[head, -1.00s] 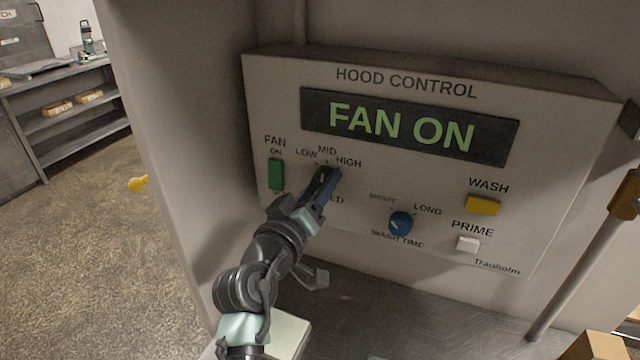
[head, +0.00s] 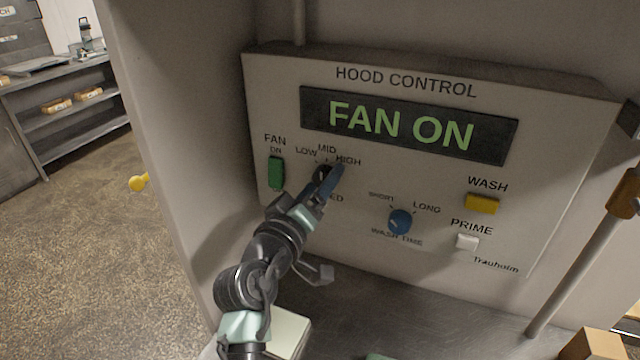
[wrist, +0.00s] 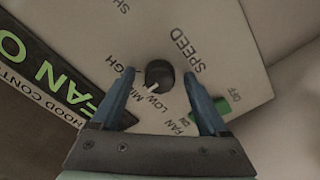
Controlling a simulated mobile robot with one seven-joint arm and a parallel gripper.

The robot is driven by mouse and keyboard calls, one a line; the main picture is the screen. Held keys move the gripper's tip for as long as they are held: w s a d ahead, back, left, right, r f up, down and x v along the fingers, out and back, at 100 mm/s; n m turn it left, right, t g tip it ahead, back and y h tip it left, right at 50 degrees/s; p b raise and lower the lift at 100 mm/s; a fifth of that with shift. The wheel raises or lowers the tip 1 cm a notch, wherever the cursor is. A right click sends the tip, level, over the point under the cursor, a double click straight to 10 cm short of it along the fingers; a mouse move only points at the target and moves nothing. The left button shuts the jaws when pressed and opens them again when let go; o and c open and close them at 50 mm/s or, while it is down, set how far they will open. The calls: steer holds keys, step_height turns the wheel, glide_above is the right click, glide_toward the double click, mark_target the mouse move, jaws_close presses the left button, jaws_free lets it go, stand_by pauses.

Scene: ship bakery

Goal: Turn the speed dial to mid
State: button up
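The speed dial (wrist: 160,74) is a round black knob with a white pointer mark, in the upper middle of the wrist view. The mark points toward the LOW–MID side of the scale; which of the two exactly I cannot tell. In the head view the dial (head: 322,172) is mostly hidden behind my gripper (head: 329,177), under the LOW, MID and HIGH labels. In the wrist view my gripper (wrist: 159,77) is open, with one blue finger on each side of the dial and a visible gap to each.
The hood control panel (head: 400,85) reads FAN ON. The green fan switch (head: 276,173) is left of the dial. The blue wash time dial (head: 400,222), yellow wash button (head: 482,204) and white prime button (head: 467,242) are to the right. A pole (head: 580,265) stands at far right.

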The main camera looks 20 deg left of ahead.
steer(key=shift+s, duration=0.1)
steer(key=s+b, duration=0.3)
steer(key=s, duration=0.9)
steer(key=shift+s+a+b, duration=0.25)
steer(key=shift+s+b, duration=0.05)
steer(key=shift+s, duration=0.1)
